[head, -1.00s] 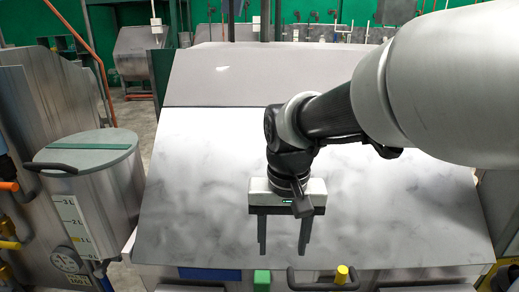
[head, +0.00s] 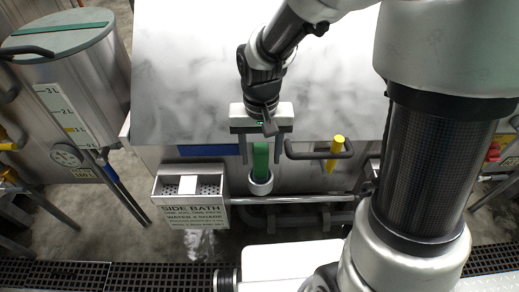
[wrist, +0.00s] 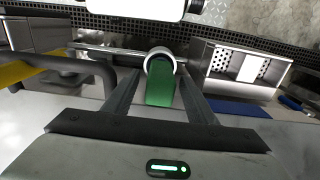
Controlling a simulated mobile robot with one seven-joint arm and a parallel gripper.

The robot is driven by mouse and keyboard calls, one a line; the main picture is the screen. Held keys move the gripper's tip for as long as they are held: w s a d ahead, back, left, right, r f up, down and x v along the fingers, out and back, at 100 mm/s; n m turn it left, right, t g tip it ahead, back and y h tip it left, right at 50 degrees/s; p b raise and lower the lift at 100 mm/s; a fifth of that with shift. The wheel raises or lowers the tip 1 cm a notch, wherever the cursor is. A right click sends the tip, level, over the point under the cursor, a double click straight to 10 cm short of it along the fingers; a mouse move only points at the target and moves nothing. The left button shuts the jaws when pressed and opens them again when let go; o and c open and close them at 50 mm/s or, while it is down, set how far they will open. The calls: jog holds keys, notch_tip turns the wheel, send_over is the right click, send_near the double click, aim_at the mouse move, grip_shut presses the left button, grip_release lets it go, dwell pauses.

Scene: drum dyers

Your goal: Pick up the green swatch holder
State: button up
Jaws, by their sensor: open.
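The green swatch holder (head: 260,157) stands upright in a pale round cup (head: 261,185) at the front of the big metal machine. In the wrist view the green holder (wrist: 160,88) shows between the fingers, with the cup's ring (wrist: 160,56) at its far end. My gripper (head: 261,161) is open and points down, one finger on each side of the holder. It also shows in the wrist view (wrist: 159,76). I see gaps between the fingers and the green body, so it is not gripped. The holder's lower end is hidden inside the cup.
A side bath tray (head: 190,185) with a white card stands left of the cup. A dark curved handle (head: 308,156) and a yellow-topped lever (head: 335,152) are close on the right. A metal rail (head: 295,198) runs in front. A lidded drum (head: 75,85) stands at the left.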

notch_tip(320, 180, down, 5)
jog(key=shift+r, duration=0.15)
jog(key=shift+c, duration=0.3)
grip_shut()
jog(key=shift+r, duration=0.15)
